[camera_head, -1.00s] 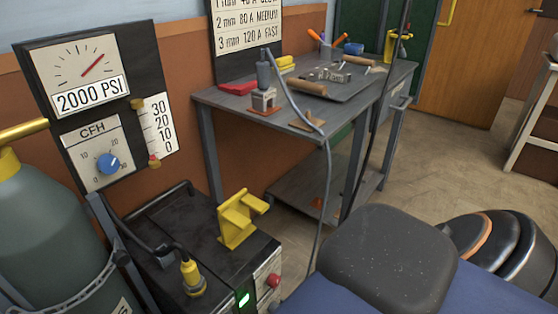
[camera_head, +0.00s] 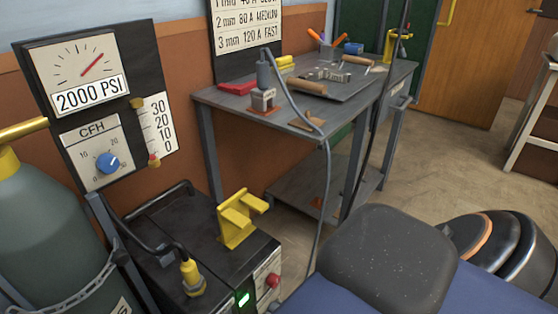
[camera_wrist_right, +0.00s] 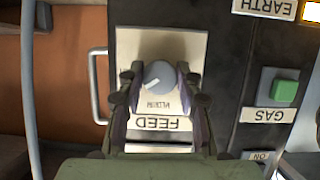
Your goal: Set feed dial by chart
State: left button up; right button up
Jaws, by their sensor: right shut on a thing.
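The feed dial (camera_wrist_right: 160,75) is a round grey knob on a pale plate, seen upside down in the right wrist view. An inverted FEED label and a partly hidden word that seems to be MEDIUM are on the plate. My right gripper (camera_wrist_right: 158,78) has a finger on each side of the knob and is shut on it. A pale mark shows on the knob's face; its exact setting is hard to read. The chart (camera_head: 248,30) hangs on the wall in the head view, its top line cut off. It pairs 2 mm with 80 A MEDIUM and 3 mm with 120 A FAST. My left gripper is out of view.
Beside the feed plate are a green button (camera_wrist_right: 285,88) above an inverted GAS label and a handle (camera_wrist_right: 97,88). The head view shows a gas panel with a blue CFH knob (camera_head: 107,162), a grey bench (camera_head: 230,98) with tools, and a yellow bracket (camera_head: 238,222).

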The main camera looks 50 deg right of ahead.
jog(key=shift+n, duration=0.3)
jog(key=shift+a+n+t+h, duration=0.15)
jog(key=shift+n+t+h, duration=0.45)
jog(key=shift+n+h, duration=2)
jog(key=shift+f+n, duration=0.1)
jog(key=shift+n, duration=0.8)
jog(key=o, duration=1.2)
jog(key=shift+c, duration=0.2)
jog(key=shift+s, duration=0.15)
jog(key=v, duration=0.7)
jog(key=shift+s, duration=0.15)
